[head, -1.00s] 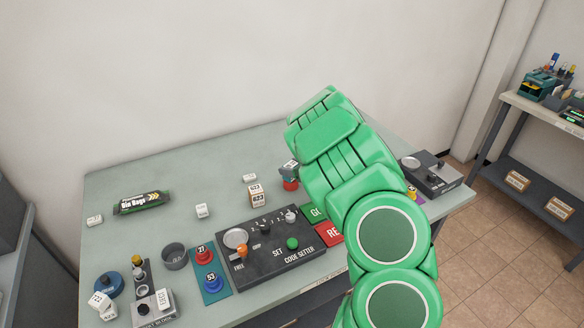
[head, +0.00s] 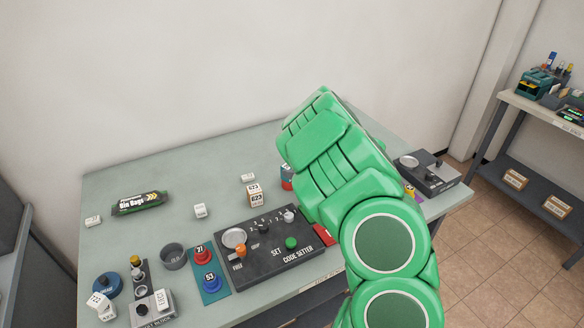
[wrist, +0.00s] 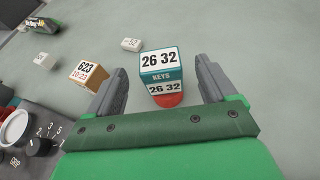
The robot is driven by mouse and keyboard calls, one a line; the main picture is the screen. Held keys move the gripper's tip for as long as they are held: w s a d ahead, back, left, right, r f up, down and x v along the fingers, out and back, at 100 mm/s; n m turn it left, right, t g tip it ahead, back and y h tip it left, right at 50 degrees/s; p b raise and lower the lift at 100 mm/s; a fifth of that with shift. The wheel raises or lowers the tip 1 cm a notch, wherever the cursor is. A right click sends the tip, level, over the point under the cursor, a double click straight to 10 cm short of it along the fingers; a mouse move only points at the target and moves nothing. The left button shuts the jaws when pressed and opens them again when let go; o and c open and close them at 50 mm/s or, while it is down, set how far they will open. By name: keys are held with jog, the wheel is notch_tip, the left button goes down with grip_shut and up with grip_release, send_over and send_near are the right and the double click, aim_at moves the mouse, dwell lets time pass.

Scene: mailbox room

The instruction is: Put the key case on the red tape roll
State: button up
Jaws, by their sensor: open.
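The key case (wrist: 161,64), a teal and white box marked "26 32 KEYS", is between the two fingers of my gripper (wrist: 164,80) in the wrist view. The fingers are open, with a gap on each side of the case. A rounded red thing (wrist: 168,100), apparently the red tape roll, shows directly under the case, which looks upright on it. Full contact between them cannot be seen. In the head view, the red thing (head: 287,185) shows at the left edge of my arm, which hides my gripper and part of the case.
A white and orange box marked 623 (wrist: 88,73) stands left of my gripper. Small white blocks (wrist: 131,44) lie beyond it. The code setter panel (head: 270,250) is at the table's front. A bin bags pack (head: 142,203) lies at the back left.

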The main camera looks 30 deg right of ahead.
jog(key=v, duration=0.8)
